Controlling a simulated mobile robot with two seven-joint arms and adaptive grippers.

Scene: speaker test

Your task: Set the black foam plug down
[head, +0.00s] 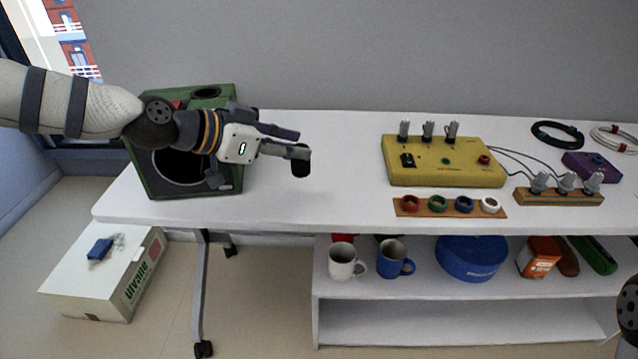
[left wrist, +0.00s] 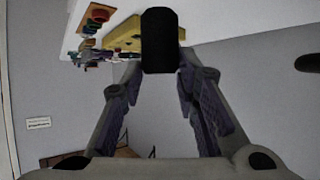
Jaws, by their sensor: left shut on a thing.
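The black foam plug (head: 300,168) is a short dark cylinder at the end of my left gripper (head: 297,150). My left gripper is shut on it and holds it up, seen against the white table (head: 330,190) in the head view. In the left wrist view the plug (left wrist: 159,40) sits between the fingertips of the gripper (left wrist: 160,68). How far it is above the table is hard to tell. My right gripper is not in view.
A green speaker box (head: 140,160) with a large round opening stands at the table's left, partly behind my left arm. A yellow test box (head: 445,172) and a wooden strip with coloured rings (head: 425,208) stand to the right. Bare tabletop lies between.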

